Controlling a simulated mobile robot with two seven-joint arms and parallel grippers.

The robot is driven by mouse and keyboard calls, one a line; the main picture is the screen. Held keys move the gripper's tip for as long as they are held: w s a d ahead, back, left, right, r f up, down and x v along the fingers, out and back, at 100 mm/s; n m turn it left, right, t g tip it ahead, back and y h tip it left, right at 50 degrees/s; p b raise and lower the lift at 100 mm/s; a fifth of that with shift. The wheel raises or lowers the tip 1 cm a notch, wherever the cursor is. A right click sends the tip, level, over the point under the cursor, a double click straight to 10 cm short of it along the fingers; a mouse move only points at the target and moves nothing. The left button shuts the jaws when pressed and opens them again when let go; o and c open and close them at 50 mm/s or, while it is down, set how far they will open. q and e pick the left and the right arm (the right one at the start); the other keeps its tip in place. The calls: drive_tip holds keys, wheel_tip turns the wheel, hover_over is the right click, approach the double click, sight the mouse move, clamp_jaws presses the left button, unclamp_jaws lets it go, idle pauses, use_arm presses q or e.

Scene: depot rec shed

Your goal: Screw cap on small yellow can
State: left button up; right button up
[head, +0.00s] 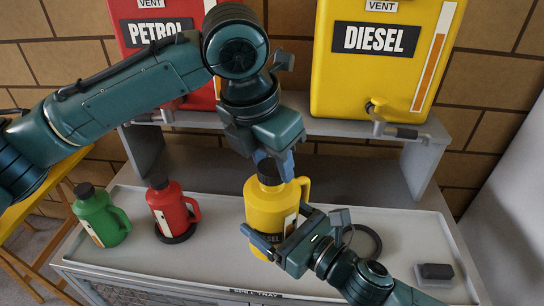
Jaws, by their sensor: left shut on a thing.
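The small yellow can (262,209) stands upright on the tray, with its handle to the right and a pale label on its side. A black cap (269,178) is at its mouth, partly hidden by my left gripper; I cannot tell how tightly it sits. My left gripper (274,163) points down from above and is shut on the cap. My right gripper (284,225) reaches in from the lower right. One finger lies in front of the can's lower body and the other is by the handle; whether they press on the can is unclear.
A green can (101,220) and a red can (172,210), both black-capped, stand left on the spill tray (212,262). A dark ring (374,236) and a black block (436,271) lie right. Red petrol (128,52) and yellow diesel (350,80) tanks stand on the shelf behind.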

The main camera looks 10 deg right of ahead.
use_arm(q)
drive_tip(key=shift+m, duration=0.8)
drive_tip(key=o, duration=0.9)
drive_tip(key=shift+o, duration=0.2)
drive_tip(key=shift+r, duration=2.3)
drive_tip(key=shift+c, duration=0.4)
